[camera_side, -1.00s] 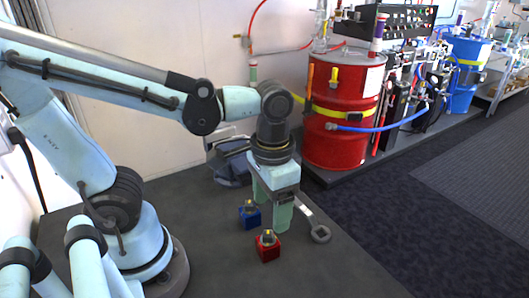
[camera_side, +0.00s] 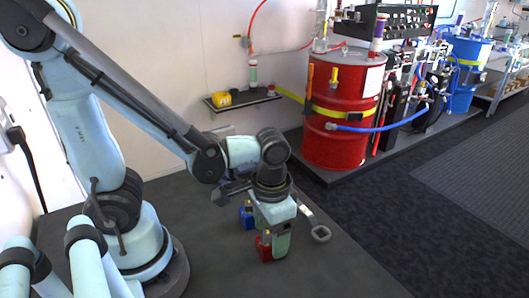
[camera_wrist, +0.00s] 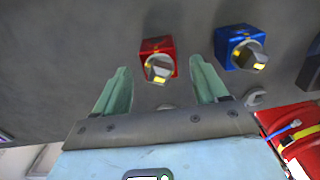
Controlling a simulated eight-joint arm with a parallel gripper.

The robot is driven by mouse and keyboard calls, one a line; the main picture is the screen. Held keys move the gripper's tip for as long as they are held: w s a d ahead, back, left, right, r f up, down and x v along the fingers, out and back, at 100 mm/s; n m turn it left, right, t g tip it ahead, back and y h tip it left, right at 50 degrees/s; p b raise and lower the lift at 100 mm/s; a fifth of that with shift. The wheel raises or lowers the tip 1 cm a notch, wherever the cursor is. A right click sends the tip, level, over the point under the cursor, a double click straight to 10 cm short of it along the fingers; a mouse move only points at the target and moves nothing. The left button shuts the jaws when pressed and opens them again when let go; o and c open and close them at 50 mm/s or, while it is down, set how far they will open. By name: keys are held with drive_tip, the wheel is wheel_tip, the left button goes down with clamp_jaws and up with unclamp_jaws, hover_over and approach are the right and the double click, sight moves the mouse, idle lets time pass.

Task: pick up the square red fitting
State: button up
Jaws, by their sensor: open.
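The square red fitting (camera_side: 265,250) is a small red cube with a metal and yellow top. It sits on the dark work surface, partly hidden by my gripper in the side view. My gripper (camera_side: 272,250) points down close beside it, with its green fingers apart. In the wrist view the red fitting (camera_wrist: 158,60) lies beyond the fingertips of my gripper (camera_wrist: 160,72), in line with the gap between them. Nothing is held. I cannot tell whether a finger touches it.
A similar blue fitting (camera_side: 247,217) stands just behind the red one, and it shows to the right in the wrist view (camera_wrist: 240,47). A wrench (camera_side: 315,226) lies to the right. A red drum (camera_side: 340,125) stands behind. The front of the dark surface (camera_side: 330,275) is clear.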

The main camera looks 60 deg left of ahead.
sight(270, 241)
drive_tip(key=shift+f, duration=1.55)
drive_tip(key=c, duration=1.2)
drive_tip(key=shift+r, duration=0.1)
